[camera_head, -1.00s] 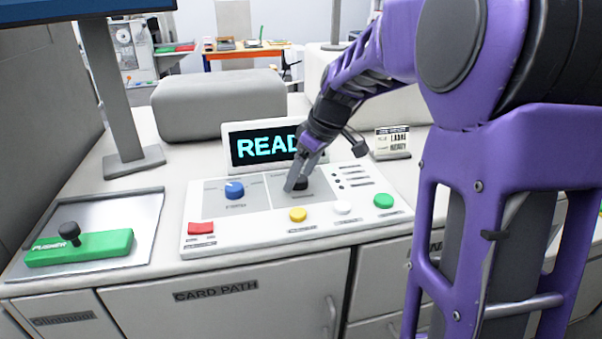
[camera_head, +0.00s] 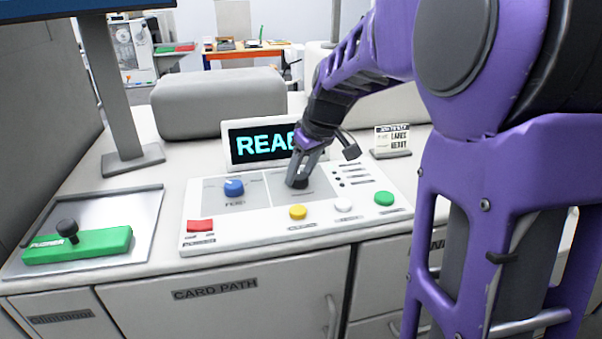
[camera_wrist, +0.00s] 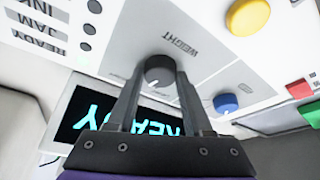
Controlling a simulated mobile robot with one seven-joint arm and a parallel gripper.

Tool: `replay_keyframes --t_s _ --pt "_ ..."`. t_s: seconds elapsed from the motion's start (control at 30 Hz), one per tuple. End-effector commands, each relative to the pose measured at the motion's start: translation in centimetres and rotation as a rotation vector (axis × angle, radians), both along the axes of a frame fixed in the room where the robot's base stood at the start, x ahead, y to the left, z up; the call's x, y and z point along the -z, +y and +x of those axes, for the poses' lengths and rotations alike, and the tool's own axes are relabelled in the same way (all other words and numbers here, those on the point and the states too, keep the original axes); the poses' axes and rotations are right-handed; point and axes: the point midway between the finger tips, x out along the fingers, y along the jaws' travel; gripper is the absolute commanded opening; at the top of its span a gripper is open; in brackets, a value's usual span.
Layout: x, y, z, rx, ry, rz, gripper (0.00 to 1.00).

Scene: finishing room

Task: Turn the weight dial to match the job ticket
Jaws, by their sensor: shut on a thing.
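The black weight dial (camera_wrist: 160,72) sits on a grey panel labelled WEIGHT in the wrist view. It also shows in the head view (camera_head: 298,182), partly covered by my gripper. My gripper (camera_head: 301,172) reaches down to it from above, and its two fingers (camera_wrist: 160,80) are shut on the dial, one on each side. The dial's exact setting is too small to read. The job ticket (camera_head: 392,138) stands in a holder at the back right; its lower line seems to read HEAVY and the line above LARGE.
The white console (camera_head: 240,235) also carries a blue dial (camera_head: 234,188) and red, yellow, white and green buttons. A display (camera_head: 262,145) behind reads READY, partly hidden by my arm. A green pusher (camera_head: 80,245) lies on a metal plate at left. A monitor stand (camera_head: 122,110) rises behind it.

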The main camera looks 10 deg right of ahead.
Motion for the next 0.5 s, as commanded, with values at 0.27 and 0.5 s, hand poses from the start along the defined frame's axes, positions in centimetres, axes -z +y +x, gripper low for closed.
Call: replay_keyframes --t_s 0.27,0.5 --pt "-0.05 0.18 -0.06 0.181 0.000 -0.001 0.00" --pt "-0.02 0.11 -0.07 0.214 0.000 0.001 0.00"
